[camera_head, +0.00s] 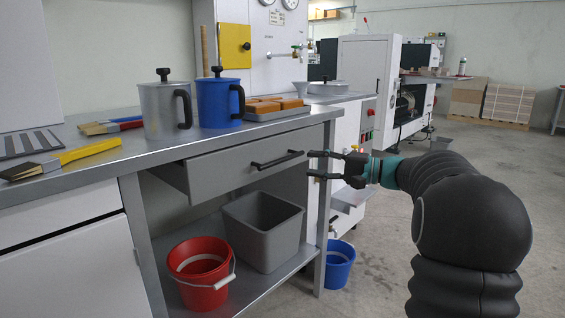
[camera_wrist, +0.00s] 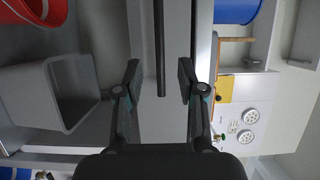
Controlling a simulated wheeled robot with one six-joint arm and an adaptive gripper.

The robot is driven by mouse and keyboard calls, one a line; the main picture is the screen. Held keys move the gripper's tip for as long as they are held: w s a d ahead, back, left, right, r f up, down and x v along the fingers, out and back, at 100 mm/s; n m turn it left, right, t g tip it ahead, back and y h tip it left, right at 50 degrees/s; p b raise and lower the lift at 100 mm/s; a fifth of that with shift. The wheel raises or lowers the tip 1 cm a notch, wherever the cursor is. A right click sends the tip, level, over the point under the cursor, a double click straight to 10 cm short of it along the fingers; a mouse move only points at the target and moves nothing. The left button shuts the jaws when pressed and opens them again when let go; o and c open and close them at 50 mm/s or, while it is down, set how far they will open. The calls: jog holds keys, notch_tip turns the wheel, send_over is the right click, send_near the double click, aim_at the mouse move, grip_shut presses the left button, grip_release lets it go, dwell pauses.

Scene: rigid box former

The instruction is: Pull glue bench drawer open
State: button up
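The grey drawer (camera_head: 240,163) sits under the glue bench top (camera_head: 100,160); its left side panel shows beneath the top, and I cannot tell exactly how far out it stands. Its black bar handle (camera_head: 278,160) is on the front. My gripper (camera_head: 314,164) is open and empty, just off the right end of the handle in the head view. In the wrist view, the handle (camera_wrist: 160,50) runs from the top edge to between the fingers of my gripper (camera_wrist: 159,80). No finger visibly touches it.
A grey bin (camera_head: 265,230) and a red bucket (camera_head: 203,275) stand on the lower shelf. A blue bucket (camera_head: 339,265) is on the floor. A metal mug (camera_head: 165,110), blue mug (camera_head: 215,103) and brushes (camera_head: 90,152) are on top.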

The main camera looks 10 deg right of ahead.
aim_at(267, 158)
jog(key=x, duration=0.9)
jog(key=shift+a, duration=0.2)
grip_shut()
